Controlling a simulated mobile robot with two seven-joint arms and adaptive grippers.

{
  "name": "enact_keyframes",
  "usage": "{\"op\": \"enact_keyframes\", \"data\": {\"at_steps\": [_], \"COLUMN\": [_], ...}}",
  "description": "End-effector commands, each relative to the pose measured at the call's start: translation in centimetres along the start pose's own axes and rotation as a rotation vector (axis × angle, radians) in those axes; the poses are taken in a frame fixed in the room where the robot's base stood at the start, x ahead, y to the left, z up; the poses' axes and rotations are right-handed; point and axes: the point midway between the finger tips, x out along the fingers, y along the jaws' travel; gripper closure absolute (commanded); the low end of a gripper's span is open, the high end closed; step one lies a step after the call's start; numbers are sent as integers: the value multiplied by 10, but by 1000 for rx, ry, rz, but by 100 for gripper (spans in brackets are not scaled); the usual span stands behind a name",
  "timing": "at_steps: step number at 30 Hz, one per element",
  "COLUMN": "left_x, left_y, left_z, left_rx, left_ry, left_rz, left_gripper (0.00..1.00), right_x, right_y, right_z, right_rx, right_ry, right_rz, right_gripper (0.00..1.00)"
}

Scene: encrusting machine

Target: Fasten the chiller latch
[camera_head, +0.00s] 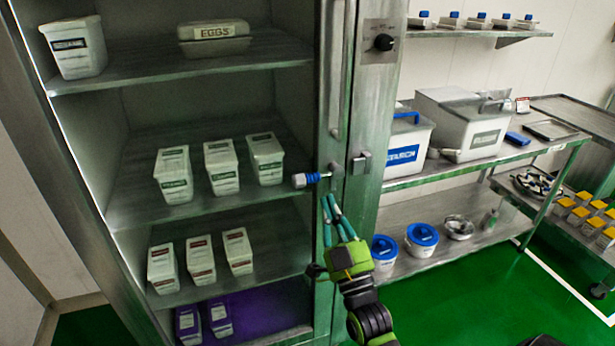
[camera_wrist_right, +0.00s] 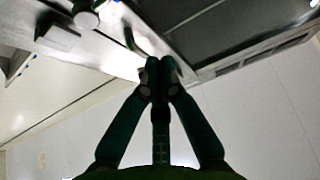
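The chiller (camera_head: 327,90) is a tall grey metal cabinet at the left of the head view, with its shelves showing. Its latch lever (camera_head: 312,179) has a blue and white knob that points left, on a metal pivot at the front upright. A metal catch block (camera_head: 360,163) sits just right of the pivot. My right gripper (camera_head: 329,200) points up just below the lever, apart from it as far as I can tell. Its fingertips (camera_wrist_right: 160,68) meet in the wrist view with nothing seen between them. A pale round knob (camera_wrist_right: 86,18) shows blurred at upper left there. My left gripper is out of view.
White tubs (camera_head: 223,168) stand on the chiller shelves. To the right, a steel rack (camera_head: 440,183) holds a starch bin (camera_head: 403,150), a larger bin (camera_head: 470,128) and blue-lidded tubs (camera_head: 421,240). The green floor (camera_head: 470,300) is open in front of the rack.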

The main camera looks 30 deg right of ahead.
Motion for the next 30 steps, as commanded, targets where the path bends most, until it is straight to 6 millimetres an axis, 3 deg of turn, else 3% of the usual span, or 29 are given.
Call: {"op": "enact_keyframes", "data": {"at_steps": [5, 10, 23, 25, 30], "left_x": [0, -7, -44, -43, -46], "left_y": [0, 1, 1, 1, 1], "left_z": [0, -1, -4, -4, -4], "left_rx": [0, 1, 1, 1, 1], "left_ry": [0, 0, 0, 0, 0], "left_rz": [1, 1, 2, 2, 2], "left_gripper": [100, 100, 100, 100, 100], "right_x": [1, 15, 105, 98, 90], "right_y": [0, -1, -1, -1, -1], "right_z": [0, -1, -3, 14, 31], "right_rx": [0, 1, 1, 0, 0], "right_ry": [-2, -1, -1, -12, -6], "right_rz": [-1, -1, -1, -2, -2], "right_gripper": [100, 100, 100, 100, 100]}}
